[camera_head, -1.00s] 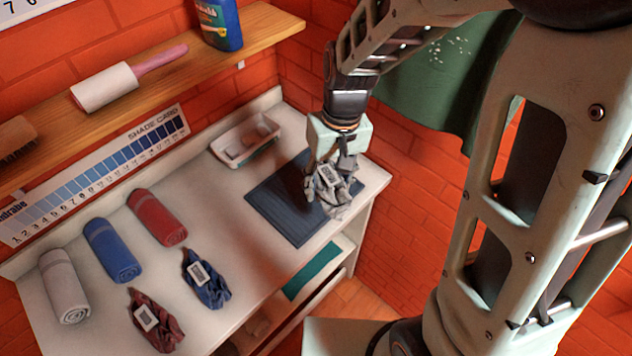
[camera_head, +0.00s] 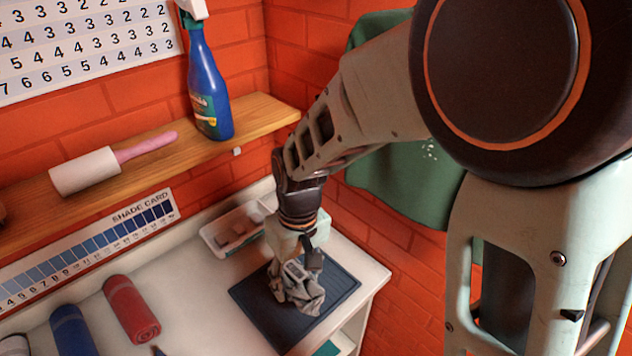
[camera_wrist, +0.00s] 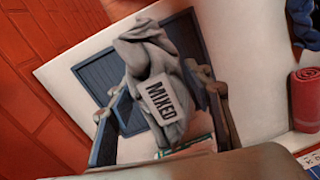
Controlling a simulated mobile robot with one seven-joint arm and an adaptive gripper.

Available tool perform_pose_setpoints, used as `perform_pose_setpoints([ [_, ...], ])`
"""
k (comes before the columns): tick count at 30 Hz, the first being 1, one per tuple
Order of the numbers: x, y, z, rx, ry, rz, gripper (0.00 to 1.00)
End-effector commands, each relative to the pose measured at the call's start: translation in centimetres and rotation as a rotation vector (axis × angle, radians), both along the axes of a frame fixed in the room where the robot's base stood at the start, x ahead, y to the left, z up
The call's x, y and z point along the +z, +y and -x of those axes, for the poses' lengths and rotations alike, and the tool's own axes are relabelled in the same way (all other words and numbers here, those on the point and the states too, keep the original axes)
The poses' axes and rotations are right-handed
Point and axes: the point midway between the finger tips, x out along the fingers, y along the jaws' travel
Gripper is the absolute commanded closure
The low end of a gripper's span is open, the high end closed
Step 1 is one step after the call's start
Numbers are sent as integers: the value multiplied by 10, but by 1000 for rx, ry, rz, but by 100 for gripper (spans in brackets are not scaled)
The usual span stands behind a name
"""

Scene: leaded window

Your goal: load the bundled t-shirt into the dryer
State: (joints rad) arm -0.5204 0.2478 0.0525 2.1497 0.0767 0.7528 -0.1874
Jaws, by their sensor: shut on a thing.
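A crumpled grey cloth bundle (camera_head: 300,292) with a pale label hangs below my gripper (camera_head: 297,262) in the head view. In the wrist view the bundle (camera_wrist: 150,62) stands between the two fingers, and its label reads MIXED. My gripper is shut on it. In the head view the bundle appears in front of the dark ribbed mat (camera_head: 338,285); I cannot tell how far above it. The mat also shows behind the bundle in the wrist view (camera_wrist: 97,72). No dryer is recognisable in these views.
A white tray (camera_head: 215,245) stands behind the mat. A red roll (camera_head: 130,305) and a blue roll (camera_head: 72,330) lie left on the counter. The shelf (camera_head: 262,115) above carries a spray bottle (camera_head: 207,90) and lint roller (camera_head: 90,170). A green cloth (camera_head: 400,190) hangs at right.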

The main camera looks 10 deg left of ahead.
Motion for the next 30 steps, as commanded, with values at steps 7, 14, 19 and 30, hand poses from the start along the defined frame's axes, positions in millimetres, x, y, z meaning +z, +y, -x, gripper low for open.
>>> perform_pose_setpoints([
  [7,-47,11,-38,-1,1,1,86],
  [14,-57,13,-49,0,1,1,86],
  [19,-77,15,-55,0,2,1,86],
  [30,-93,15,-55,-1,0,0,86],
])
